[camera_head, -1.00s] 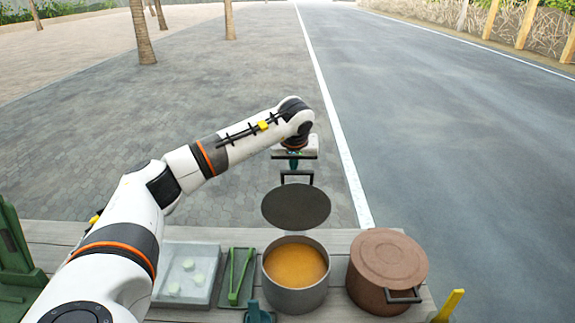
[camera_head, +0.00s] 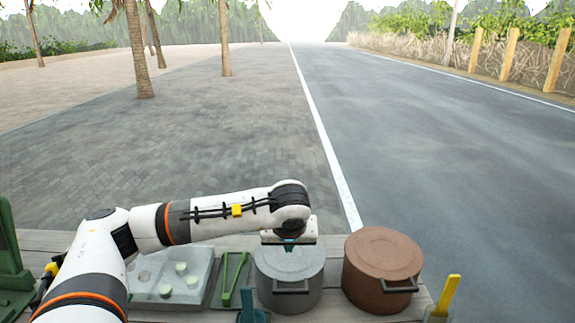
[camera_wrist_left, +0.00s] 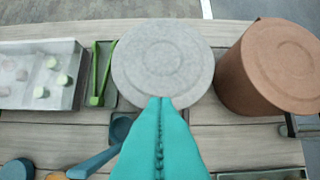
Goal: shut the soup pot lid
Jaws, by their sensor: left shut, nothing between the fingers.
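The grey soup pot (camera_head: 290,294) stands on the wooden table with its grey lid (camera_head: 288,264) lying flat over its top, and no soup shows. In the left wrist view the round lid (camera_wrist_left: 163,62) covers the pot's whole opening. My left gripper (camera_head: 289,246) is just above the lid's far part in the head view. In the wrist view its teal fingers (camera_wrist_left: 165,102) are shut together with nothing between them, their tips over the lid's near edge. I cannot tell whether they touch it. My right gripper is not in view.
A brown lidded pot (camera_head: 383,270) stands close on the right. On the left are green tongs (camera_head: 234,279) on a small tray and a grey tray (camera_head: 150,292) with pale round pieces. A blue ladle (camera_wrist_left: 95,162) lies nearby.

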